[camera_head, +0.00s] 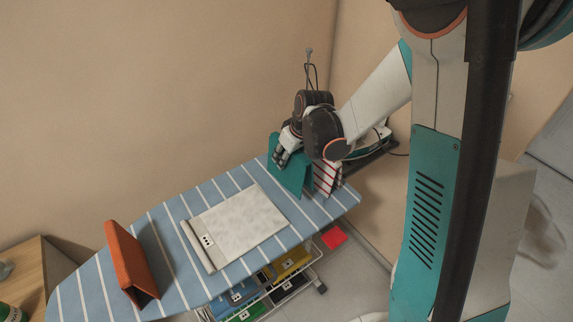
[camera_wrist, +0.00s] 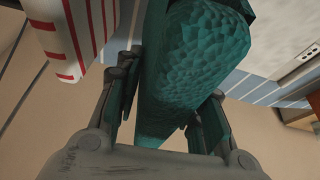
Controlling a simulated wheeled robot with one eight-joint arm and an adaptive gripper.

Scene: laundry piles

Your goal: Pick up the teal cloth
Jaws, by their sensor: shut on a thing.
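The teal cloth (camera_head: 289,180) stands in a folded, tent-like shape at the far right part of the ironing board (camera_head: 235,183). My gripper (camera_head: 282,158) is at the top of the cloth. In the wrist view my gripper (camera_wrist: 165,115) has one finger on each side of the teal cloth (camera_wrist: 185,75) and is shut on it. The cloth's textured surface fills the space between the fingers. In the head view the cloth's lower edge appears at the board's surface; I cannot tell if it touches. My gripper hides part of its top.
A red-and-white striped cloth (camera_head: 325,178) stands close to the right of the teal cloth. A white cloth (camera_head: 236,228) lies flat in the middle of the board. An orange folded cloth (camera_head: 131,262) stands at the left. A wire rack with colored bins (camera_head: 287,262) is below. A red piece (camera_head: 333,237) lies on the floor.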

